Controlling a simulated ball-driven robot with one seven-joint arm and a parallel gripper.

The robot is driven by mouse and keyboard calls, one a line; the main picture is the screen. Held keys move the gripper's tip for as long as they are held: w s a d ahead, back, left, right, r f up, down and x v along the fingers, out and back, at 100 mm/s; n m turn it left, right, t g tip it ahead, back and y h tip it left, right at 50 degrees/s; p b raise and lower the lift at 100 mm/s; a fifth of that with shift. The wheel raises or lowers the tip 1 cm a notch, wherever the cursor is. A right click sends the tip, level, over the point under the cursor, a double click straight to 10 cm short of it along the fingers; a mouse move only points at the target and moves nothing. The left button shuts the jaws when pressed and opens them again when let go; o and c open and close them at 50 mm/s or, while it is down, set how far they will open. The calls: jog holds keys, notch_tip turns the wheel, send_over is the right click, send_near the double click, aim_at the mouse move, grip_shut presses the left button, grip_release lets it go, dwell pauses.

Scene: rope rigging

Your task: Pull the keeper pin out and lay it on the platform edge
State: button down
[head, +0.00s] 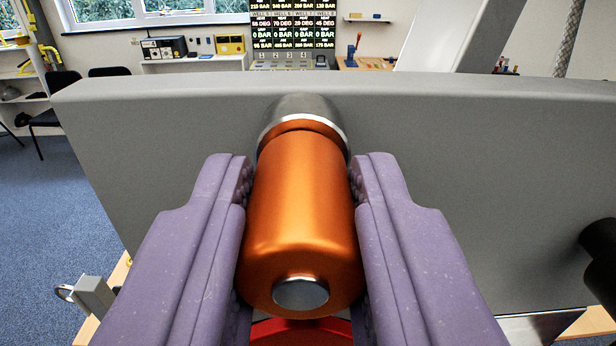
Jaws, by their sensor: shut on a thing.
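My gripper (303,172) has two purple fingers, one on each side of an orange cylinder that I take to be the keeper pin's grip (302,215). The fingers are shut on it. Its near end has a small round metal stud and faces me. Its far end meets a silvery metal collar (302,108) at the face of a thick grey plate (170,130). The pin's shank is hidden, so I cannot tell how deep it sits. Strips of pale wood (590,322) show low at the right; I cannot tell whether they are the platform edge.
A black cylindrical part (600,255) juts in at the right. A red part (300,332) shows below the orange grip. A small grey fitting with a metal loop (92,295) is at lower left. A rope (569,38) hangs behind the plate. Benches and chairs stand far back.

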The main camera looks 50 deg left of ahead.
aim_at(302, 291)
jog(key=shift+b+v, duration=0.5)
jog(key=shift+v, duration=1.4)
